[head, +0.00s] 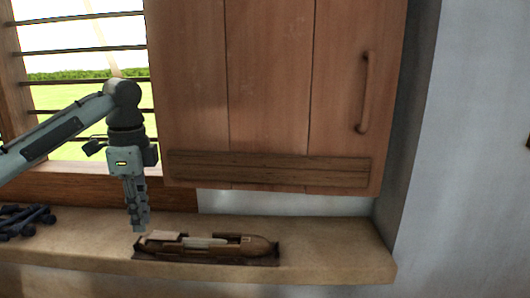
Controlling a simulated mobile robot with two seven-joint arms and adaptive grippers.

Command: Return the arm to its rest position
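My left arm comes in from the left, and my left gripper (139,226) points straight down over the ledge. Its fingertips are close to the left end of a wooden boat-shaped shuttle (258,246); I cannot tell if they touch it. The fingers look narrow from this side, so their opening cannot be made out. The shuttle lies lengthwise on a dark flat base (205,260), with a pale spool (204,242) in its hollow. My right gripper is not in view.
The stone ledge (335,250) is bare right of the shuttle. Dark rods (25,220) lie at its left end. A wooden shutter (270,85) with a handle (366,92) hangs above. A barred window (80,50) is behind my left arm.

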